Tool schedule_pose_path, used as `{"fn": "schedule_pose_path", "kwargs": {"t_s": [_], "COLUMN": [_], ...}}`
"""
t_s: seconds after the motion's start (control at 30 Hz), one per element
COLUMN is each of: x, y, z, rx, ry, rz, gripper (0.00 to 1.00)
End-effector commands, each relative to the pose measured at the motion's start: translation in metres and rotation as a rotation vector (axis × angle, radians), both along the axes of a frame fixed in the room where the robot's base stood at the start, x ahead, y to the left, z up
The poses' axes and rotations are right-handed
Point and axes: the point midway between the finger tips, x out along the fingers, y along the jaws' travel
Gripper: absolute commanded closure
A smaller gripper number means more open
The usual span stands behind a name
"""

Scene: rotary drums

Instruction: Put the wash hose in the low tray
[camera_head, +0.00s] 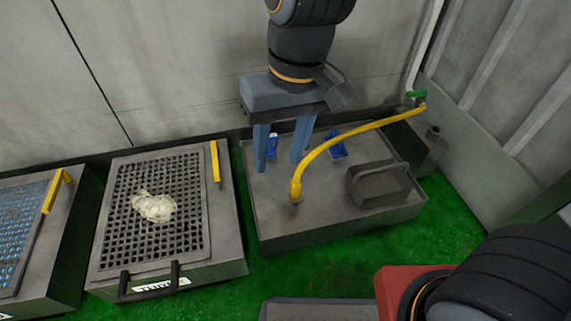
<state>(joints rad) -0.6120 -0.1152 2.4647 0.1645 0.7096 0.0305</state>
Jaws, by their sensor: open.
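The yellow wash hose (343,141) runs from a green-handled tap at the right wall down to the left. Its nozzle end hangs at or just above the floor of the low grey tray (335,236); I cannot tell whether it touches. My gripper (279,163) points down over the back left part of the tray. Its two blue fingers are apart, with no hose between them. The hose end is a little right of and nearer than the fingers. The fingertips look close to the tray's floor, but their exact height is unclear.
A dark block with a handle (378,186) sits in the tray's right part. A small blue object (336,144) lies behind the hose. A grated box (110,266) with a pale clump (153,206) stands left. Green floor (340,267) is open in front of the tray.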

Motion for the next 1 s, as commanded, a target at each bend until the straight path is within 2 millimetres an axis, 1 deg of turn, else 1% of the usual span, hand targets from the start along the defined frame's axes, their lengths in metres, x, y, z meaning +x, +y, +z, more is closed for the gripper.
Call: {"fn": "schedule_pose_path", "kwargs": {"t_s": [0.03,0.1,0.2,0.3,0.4,1.0], "x": [-0.013,-0.03,-0.046,-0.055,-0.058,-0.057], "y": [-0.002,-0.005,-0.008,-0.012,-0.013,-0.012], "z": [0.009,0.016,0.022,0.026,0.026,0.026], "rx": [0.014,0.024,0.034,0.041,0.041,0.041], "ry": [-0.005,-0.003,0.0,0.002,0.005,0.003], "rz": [0.014,0.028,0.043,0.05,0.053,0.052], "gripper": [0.56,0.56,0.56,0.56,0.56,0.56]}}
